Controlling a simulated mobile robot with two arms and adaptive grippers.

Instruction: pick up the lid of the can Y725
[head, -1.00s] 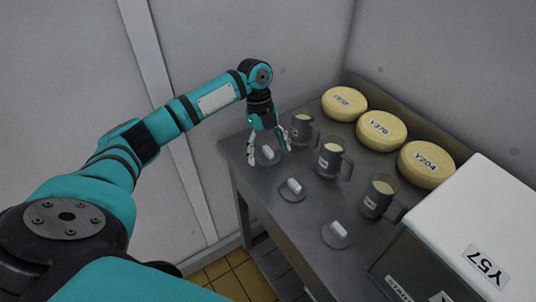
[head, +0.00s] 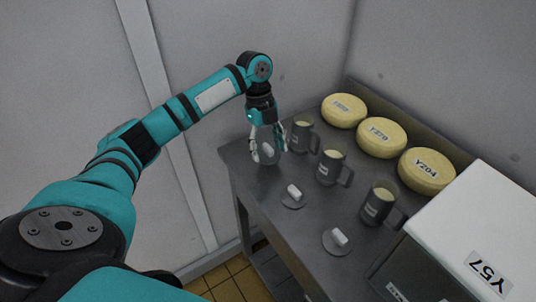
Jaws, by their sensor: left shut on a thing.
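Three dark grey cans with handles and pale contents stand in a row on the table: a far one (head: 300,137), a middle one (head: 331,167) and a near one (head: 378,204). Their labels are too small to read, so I cannot tell which is Y725. A round grey lid with a white grip (head: 267,150) is at the table's far left corner, beside the far can. My left gripper (head: 266,152) points down and is shut on this lid's grip. The lid looks tilted; whether it is clear of the table is hard to tell. My right gripper is not in view.
Two similar lids lie on the table, one in the middle (head: 293,202) and one nearer (head: 336,249). Yellow rounds marked Y370 (head: 381,138) and Y204 (head: 426,171), and a third (head: 344,111), line the back. A white-topped box marked Y57 (head: 470,225) stands at right.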

